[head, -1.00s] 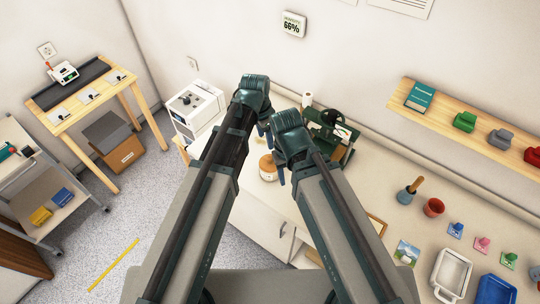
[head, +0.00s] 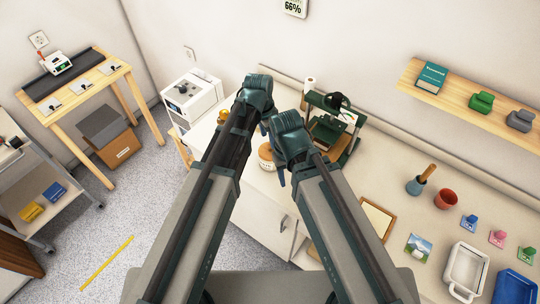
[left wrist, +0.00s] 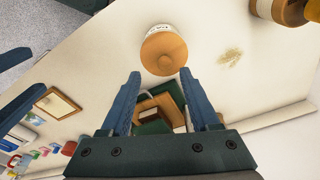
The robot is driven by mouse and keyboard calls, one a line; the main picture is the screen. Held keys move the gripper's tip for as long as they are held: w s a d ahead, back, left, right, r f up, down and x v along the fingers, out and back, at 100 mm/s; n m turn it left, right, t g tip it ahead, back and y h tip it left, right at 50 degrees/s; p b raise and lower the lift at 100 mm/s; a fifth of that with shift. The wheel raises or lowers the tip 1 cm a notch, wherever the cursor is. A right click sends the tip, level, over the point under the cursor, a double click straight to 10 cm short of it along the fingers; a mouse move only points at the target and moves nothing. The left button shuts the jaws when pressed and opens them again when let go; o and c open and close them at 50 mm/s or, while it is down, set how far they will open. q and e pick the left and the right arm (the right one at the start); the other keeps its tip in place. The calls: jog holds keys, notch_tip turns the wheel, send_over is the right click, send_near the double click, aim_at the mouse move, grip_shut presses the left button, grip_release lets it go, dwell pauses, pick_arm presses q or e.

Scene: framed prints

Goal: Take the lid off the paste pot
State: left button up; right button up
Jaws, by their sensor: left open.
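The paste pot (head: 266,157) is a white jar with a label and a round wooden lid with a small knob. It stands on the counter, partly hidden by my arms in the head view. In the left wrist view the lid (left wrist: 163,54) sits on the pot, just beyond my fingertips. My left gripper (left wrist: 162,76) is open and empty, its blue fingers apart and pointing toward the pot without touching it. In the head view my left gripper (head: 264,124) is beside the pot. My right arm ends in a gripper (head: 281,178) near the pot; its fingers are mostly hidden.
A dark green press (head: 333,122) stands right behind the pot. A white machine (head: 190,100) is at the left. A wooden frame (head: 376,218), cups and white and blue trays lie along the counter to the right. A brownish smudge (left wrist: 230,57) marks the counter near the pot.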

aim_at(269, 145)
pick_arm(q)
jog(key=f+b, duration=0.3)
jog(key=w+f+b, duration=0.1)
jog(key=f+b, duration=0.1)
jog(key=shift+w+d+f, duration=0.1)
jog(key=shift+d+f, duration=0.05)
jog(key=shift+d, duration=0.1)
grip_shut()
dwell(0.4)
